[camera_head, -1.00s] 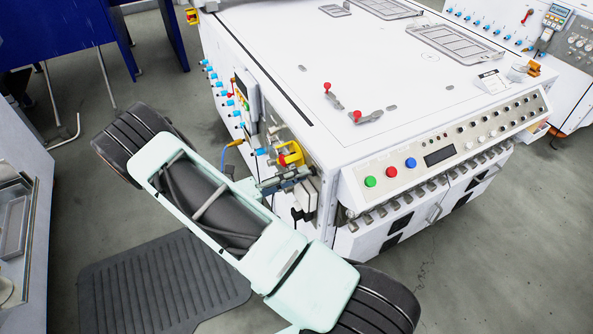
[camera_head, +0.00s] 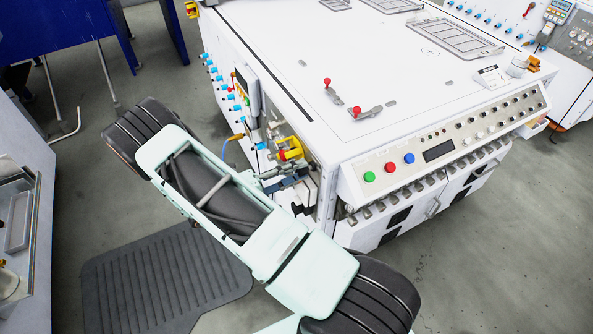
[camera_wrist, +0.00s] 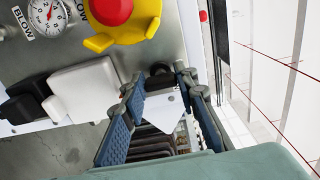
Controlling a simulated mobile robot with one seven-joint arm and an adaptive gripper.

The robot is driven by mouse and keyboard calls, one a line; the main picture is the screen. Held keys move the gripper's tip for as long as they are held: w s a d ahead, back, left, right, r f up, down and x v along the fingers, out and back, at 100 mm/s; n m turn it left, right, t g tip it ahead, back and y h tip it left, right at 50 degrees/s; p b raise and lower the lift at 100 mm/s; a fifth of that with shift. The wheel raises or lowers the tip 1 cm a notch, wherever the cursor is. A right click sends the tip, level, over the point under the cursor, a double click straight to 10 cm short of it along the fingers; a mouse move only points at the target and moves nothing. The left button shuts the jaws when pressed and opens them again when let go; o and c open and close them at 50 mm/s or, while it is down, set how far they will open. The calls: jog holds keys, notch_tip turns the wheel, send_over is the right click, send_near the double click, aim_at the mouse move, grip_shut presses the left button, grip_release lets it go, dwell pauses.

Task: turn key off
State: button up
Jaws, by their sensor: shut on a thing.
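In the wrist view my gripper (camera_wrist: 162,86) has its two blue-padded fingers around a small pale flat piece (camera_wrist: 163,107) with a dark rounded head (camera_wrist: 158,73). This seems to be the key; the fingers hide part of it. In the head view my gripper (camera_head: 279,177) is at the near left corner of the white machine, and the key cannot be made out there. A yellow rotary handle with a red centre (camera_wrist: 113,12) is just above and left of the fingers in the wrist view, apart from them. The yellow handle also shows in the head view (camera_head: 291,148).
A white gauge (camera_wrist: 47,15) and black and white switch blocks (camera_wrist: 83,87) lie left of my fingers. The white machine (camera_head: 380,85) has a button panel (camera_head: 445,146) on its front. A dark ribbed mat (camera_head: 160,280) lies on the floor beside it.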

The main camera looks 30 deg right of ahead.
jog(key=o, duration=1.2)
jog(key=shift+c, duration=0.2)
jog(key=a, duration=1.2)
jog(key=shift+s, duration=0.25)
